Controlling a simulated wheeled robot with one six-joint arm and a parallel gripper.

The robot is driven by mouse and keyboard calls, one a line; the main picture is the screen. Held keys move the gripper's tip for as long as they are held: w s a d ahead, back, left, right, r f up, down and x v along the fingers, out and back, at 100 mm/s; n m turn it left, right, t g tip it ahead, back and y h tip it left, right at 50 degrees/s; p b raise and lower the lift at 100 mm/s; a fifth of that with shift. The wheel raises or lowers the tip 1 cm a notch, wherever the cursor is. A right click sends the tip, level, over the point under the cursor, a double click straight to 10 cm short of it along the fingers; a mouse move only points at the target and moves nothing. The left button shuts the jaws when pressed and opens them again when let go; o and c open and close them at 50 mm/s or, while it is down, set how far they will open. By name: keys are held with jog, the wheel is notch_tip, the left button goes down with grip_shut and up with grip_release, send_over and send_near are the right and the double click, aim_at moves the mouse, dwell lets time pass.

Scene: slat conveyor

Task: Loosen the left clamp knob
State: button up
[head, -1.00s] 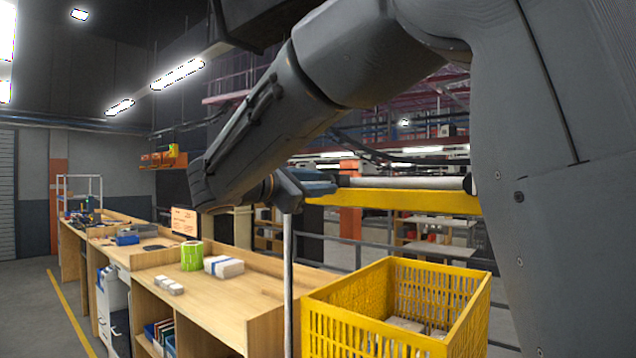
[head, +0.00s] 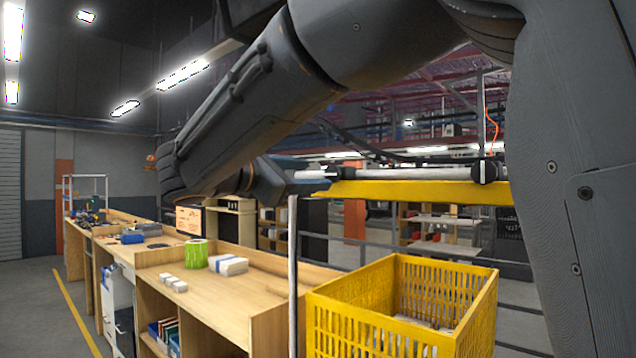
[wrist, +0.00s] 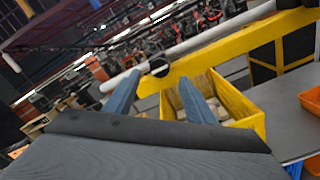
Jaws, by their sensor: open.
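A round black clamp knob (wrist: 158,67) sits on a white rod (wrist: 205,38) along a yellow beam (wrist: 235,47) in the wrist view. My gripper (wrist: 160,80) is open, its two blue fingers pointing at the beam, with the knob between their tips in the picture. I cannot tell how much gap is left to it. In the head view my gripper (head: 318,187) is seen side-on at the left end of the yellow beam (head: 420,192), and its fingers largely hide the clamp there. Another black clamp (head: 486,171) is on the rod further right.
A yellow slotted crate (head: 385,335) stands below the beam and also shows beneath my fingers in the wrist view (wrist: 240,105). A thin grey post (head: 292,270) stands left of the crate. A wooden bench (head: 215,290) with boxes and a green roll (head: 195,255) is at left.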

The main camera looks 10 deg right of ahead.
jog(key=v, duration=0.2)
jog(key=shift+s+a+b, duration=0.15)
jog(key=shift+a+b, duration=0.1)
jog(key=shift+b, duration=0.05)
jog(key=shift+f, duration=0.1)
jog(key=s+d+f+m+g+y, duration=0.1)
jog(key=s+d+f+g+y, duration=0.15)
jog(key=f, duration=0.75)
jog(key=s+d+f+m+g+y+b, duration=0.15)
jog(key=d+f, duration=0.25)
jog(key=f, duration=0.6)
jog(key=s+d+f+m+g+y, duration=0.2)
jog(key=d+f+g+y, duration=0.1)
jog(key=f, duration=0.7)
jog(key=s+a+f+m+g+y, duration=0.1)
jog(key=s+f+m+y, duration=0.2)
jog(key=s+f+m, duration=0.3)
jog(key=s+f+m+g+y, duration=0.1)
jog(key=s+f+m+y, duration=0.3)
jog(key=f, duration=1.1)
jog(key=shift+s+a+m+y+b, duration=0.3)
jog(key=shift+s+a+m+b, duration=0.15)
jog(key=shift+s+m, duration=1.3)
jog(key=shift+w, duration=0.1)
